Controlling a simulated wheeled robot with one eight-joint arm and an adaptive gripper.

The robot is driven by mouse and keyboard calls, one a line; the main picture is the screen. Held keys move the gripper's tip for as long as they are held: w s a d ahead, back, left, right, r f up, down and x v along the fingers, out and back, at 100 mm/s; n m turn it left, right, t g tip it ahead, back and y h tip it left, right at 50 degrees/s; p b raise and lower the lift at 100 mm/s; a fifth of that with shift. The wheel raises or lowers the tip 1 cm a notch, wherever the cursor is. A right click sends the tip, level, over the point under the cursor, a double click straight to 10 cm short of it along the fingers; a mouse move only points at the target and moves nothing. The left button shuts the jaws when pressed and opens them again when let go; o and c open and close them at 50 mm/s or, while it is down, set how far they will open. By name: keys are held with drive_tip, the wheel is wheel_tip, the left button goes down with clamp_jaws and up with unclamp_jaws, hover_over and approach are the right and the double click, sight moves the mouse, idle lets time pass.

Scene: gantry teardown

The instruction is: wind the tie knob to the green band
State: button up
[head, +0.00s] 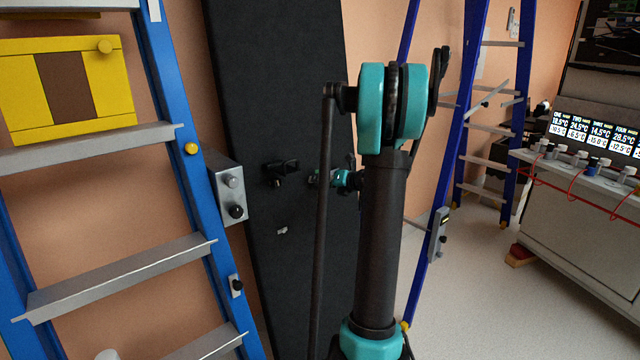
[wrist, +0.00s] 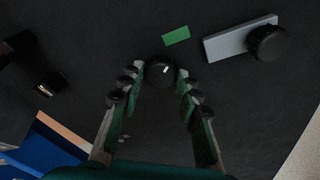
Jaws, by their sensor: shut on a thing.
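The tie knob (wrist: 158,75) is round and black with a small white mark on its face, right of its middle. It sits on a dark panel (head: 270,90). The green band (wrist: 176,36) is a flat green patch on the panel, just above and right of the knob in the wrist view, apart from it. My gripper (wrist: 160,82) is shut on the knob, with one finger at each side. In the head view my gripper (head: 338,179) is at the panel, partly hidden behind my arm. I cannot make out the knob or green band there.
A grey plate with a black knob (wrist: 267,43) lies right of the green band. Another black fitting (head: 281,172) sticks out of the panel. A blue ladder (head: 180,130) with a grey box (head: 226,190) stands left.

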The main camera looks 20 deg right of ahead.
drive_tip(key=o, duration=1.2)
drive_tip(key=shift+c, duration=0.2)
drive_tip(key=v, duration=1.2)
